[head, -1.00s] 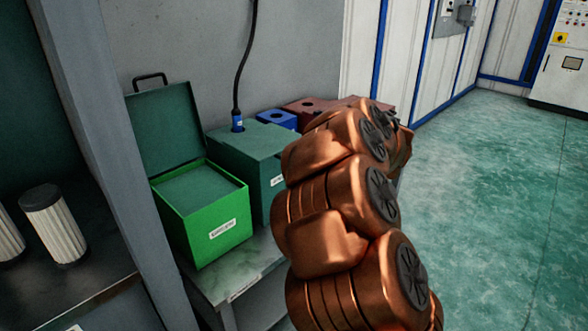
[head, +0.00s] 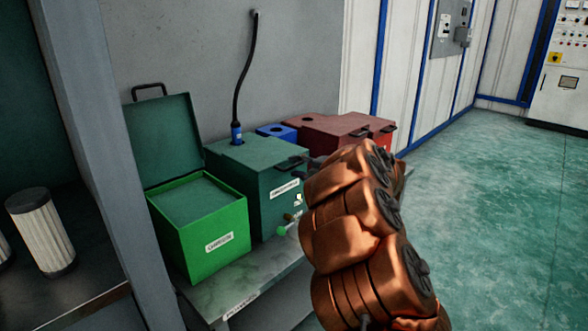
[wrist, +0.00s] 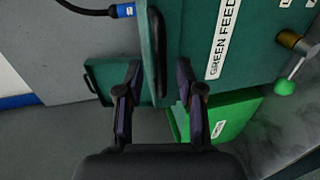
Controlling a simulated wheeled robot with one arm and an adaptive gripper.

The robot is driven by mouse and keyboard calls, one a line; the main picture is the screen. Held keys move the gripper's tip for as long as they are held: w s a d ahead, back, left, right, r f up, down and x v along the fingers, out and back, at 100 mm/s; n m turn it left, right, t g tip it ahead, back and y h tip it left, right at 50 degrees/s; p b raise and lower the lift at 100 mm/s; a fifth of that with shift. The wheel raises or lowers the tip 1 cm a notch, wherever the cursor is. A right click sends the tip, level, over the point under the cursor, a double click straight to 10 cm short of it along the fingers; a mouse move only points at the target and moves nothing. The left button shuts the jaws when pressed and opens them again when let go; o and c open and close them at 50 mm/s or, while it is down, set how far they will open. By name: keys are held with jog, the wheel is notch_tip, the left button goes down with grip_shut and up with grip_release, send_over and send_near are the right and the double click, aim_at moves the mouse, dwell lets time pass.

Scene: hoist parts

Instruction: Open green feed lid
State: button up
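The dark green feed box stands on the bench with its green lid (head: 250,150) down. Its white GREEN FEED label shows in the wrist view (wrist: 222,40). A black lid handle (head: 291,163) sits at the lid's right edge. In the wrist view the handle (wrist: 156,55) lies between the two fingers of my gripper (wrist: 159,75), which are apart. I cannot tell whether they touch it. In the head view my gripper (head: 316,166) is beside the handle, mostly hidden by my copper arm.
A bright green box (head: 190,250) with its lid (head: 160,135) raised stands left of the feed box. A green-knobbed valve (head: 283,230) sticks out below the feed label. A blue box (head: 276,131) and red box (head: 345,130) stand behind. A black hose (head: 238,95) hangs above.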

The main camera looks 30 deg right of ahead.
jog(key=shift+x, duration=0.95)
jog(key=shift+f, duration=0.1)
grip_shut()
